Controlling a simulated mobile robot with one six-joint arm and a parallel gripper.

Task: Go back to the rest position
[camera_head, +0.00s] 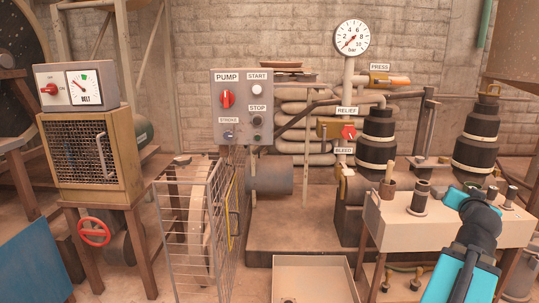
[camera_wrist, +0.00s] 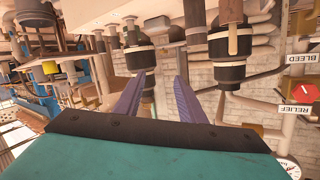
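My arm, teal and dark grey, shows at the lower right of the head view, in front of and above the white-topped bench (camera_head: 395,215). My gripper shows in the wrist view (camera_wrist: 160,82), where its two purple-grey fingers stand apart with nothing held between them. The wrist picture is upside down. Behind the fingers are a black and cream banded cylinder (camera_wrist: 141,58) and a second one (camera_wrist: 228,72). In the head view I cannot make out the fingers or the gap between them.
The pump panel (camera_head: 240,105), pressure gauge (camera_head: 352,38) and red relief knob (camera_head: 348,132) stand at the middle back. A wire mesh guard (camera_head: 197,235) and an open tray (camera_head: 314,275) are in front. Several small parts stand on the bench. A belt control box (camera_head: 80,86) is left.

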